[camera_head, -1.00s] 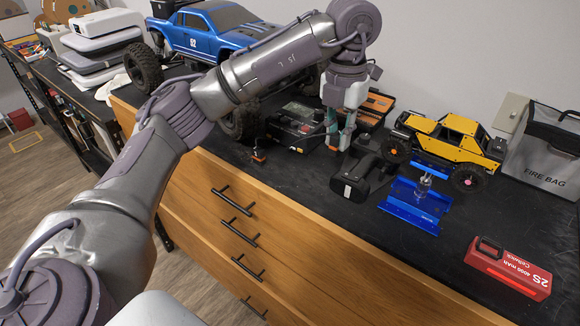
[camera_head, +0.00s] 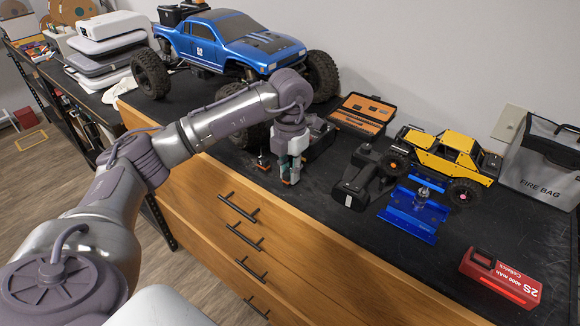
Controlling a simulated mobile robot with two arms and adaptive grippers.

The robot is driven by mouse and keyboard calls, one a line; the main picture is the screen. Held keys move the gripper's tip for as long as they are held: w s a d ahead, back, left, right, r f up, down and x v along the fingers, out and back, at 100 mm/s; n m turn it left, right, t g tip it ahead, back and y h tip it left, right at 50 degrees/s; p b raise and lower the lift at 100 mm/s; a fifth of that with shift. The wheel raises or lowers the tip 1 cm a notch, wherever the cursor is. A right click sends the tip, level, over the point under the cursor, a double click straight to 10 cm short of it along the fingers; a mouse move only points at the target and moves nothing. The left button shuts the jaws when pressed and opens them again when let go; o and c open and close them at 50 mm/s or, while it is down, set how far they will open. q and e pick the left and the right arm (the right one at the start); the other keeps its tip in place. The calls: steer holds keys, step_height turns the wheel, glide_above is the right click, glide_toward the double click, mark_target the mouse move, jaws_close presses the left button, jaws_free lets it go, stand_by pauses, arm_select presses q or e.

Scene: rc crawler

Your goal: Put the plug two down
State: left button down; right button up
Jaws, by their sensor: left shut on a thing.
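My left gripper (camera_head: 290,172) points down, low over the black bench top, close to the front edge and left of the black cordless tool. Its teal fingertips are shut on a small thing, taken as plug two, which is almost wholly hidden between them. I cannot tell whether that plug touches the bench. A small orange and black piece (camera_head: 263,161) stands on the bench just left of the gripper, apart from it. My right gripper is not in view.
A blue truck (camera_head: 225,40) stands behind my arm.

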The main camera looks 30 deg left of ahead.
arm_select(q)
steer(key=shift+f, duration=0.2)
steer(key=c, duration=1.1)
jaws_free()
